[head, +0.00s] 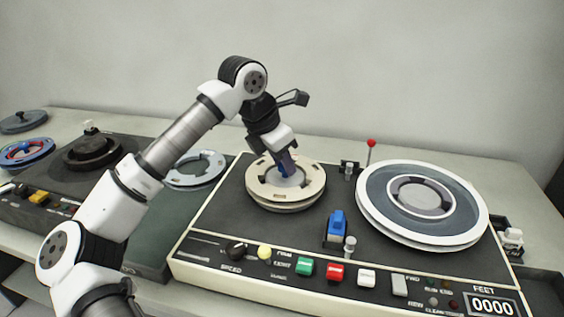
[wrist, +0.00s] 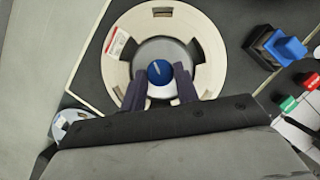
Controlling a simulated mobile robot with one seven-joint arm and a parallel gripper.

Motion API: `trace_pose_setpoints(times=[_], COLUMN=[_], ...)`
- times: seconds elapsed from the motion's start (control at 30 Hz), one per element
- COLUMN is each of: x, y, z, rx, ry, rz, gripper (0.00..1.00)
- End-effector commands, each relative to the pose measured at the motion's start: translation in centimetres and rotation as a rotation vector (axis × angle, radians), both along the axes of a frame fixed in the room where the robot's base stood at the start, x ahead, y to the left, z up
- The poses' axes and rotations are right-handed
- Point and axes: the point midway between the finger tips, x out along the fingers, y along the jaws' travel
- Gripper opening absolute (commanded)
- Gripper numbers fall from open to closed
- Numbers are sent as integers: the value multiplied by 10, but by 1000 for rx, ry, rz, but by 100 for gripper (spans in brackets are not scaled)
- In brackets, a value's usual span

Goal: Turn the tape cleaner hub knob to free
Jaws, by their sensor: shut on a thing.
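The tape cleaner (head: 215,230) is a dark-topped machine with a cream edge. A cream reel (head: 258,190) sits on its left hub and also shows in the wrist view (wrist: 205,40). The hub knob (wrist: 159,72) is a blue disc with a pale pointer line, at the reel's centre. The line tilts slightly in the wrist view. My gripper (wrist: 160,92) comes down over the hub with its two dark fingers on either side of the knob, shut on it. In the head view my gripper (head: 287,168) hides most of the knob.
A larger grey-and-white reel (head: 375,205) lies on the right hub. A blue block (head: 336,226) stands between the reels. A red-tipped lever (head: 371,143) rises behind. Coloured buttons (head: 335,273) and a counter (head: 492,306) line the front. Another machine (head: 120,150) stands left.

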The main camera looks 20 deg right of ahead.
Motion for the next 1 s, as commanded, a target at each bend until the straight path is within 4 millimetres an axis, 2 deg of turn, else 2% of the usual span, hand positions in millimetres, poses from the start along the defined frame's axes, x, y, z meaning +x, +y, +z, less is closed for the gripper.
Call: trace_pose_setpoints(times=[1.0], x=[-5], y=[-5], z=[-2], rx=[0], ry=[-7], rz=[900], gripper=[8])
